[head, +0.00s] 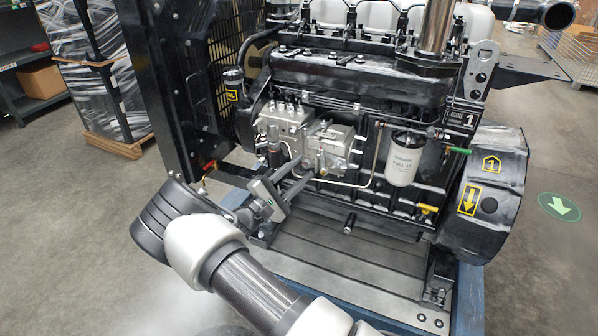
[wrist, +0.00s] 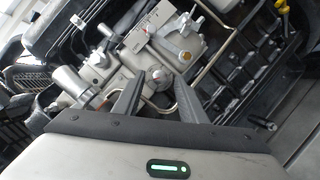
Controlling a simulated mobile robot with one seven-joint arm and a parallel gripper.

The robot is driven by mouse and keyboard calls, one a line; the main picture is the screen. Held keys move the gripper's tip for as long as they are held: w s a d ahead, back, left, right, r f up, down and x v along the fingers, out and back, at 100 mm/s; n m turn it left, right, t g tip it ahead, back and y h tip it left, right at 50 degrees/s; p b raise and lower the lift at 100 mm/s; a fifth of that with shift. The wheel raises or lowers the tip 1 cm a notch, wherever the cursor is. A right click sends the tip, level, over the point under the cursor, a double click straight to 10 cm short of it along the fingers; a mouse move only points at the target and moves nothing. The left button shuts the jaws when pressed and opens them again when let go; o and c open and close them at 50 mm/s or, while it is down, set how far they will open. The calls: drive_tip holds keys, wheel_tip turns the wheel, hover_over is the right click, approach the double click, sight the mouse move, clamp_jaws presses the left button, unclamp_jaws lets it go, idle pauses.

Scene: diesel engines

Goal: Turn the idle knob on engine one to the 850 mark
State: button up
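The idle knob appears to be the small round grey piece with a red mark (wrist: 160,80) on the grey pump housing (head: 335,140). My gripper (head: 306,171) reaches the pump from the lower left. In the wrist view its two fingers (wrist: 161,78) are apart, with the knob between or just beyond their tips. Contact with the knob cannot be made out. The 850 mark is not readable.
A white fuel filter (head: 405,158) hangs right of the pump. A thin metal pipe (head: 345,183) runs just below it. A yellow-handled valve (head: 428,209) and a green handle (head: 458,150) are farther right. The black radiator frame (head: 160,80) stands at left.

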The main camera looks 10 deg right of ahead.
drive_tip(key=shift+a, duration=0.1)
drive_tip(key=p+v, duration=0.1)
drive_tip(key=v, duration=1.6)
drive_tip(key=s+d+r+m+g+y, duration=0.35)
drive_tip(key=s+d+r+g, duration=0.2)
drive_tip(key=d, duration=0.25)
drive_tip(key=s+d+r+m+g+y, duration=0.2)
drive_tip(key=s+d+r+m+g, duration=0.25)
drive_tip(key=d+r+g, duration=0.25)
drive_tip(key=s+r+m+t+y, duration=0.6)
drive_tip(key=s+r+y, duration=0.6)
drive_tip(key=s, duration=0.5)
wheel_tip(320, 180, up, 22)
drive_tip(key=h+p, duration=0.1)
drive_tip(key=p, duration=2)
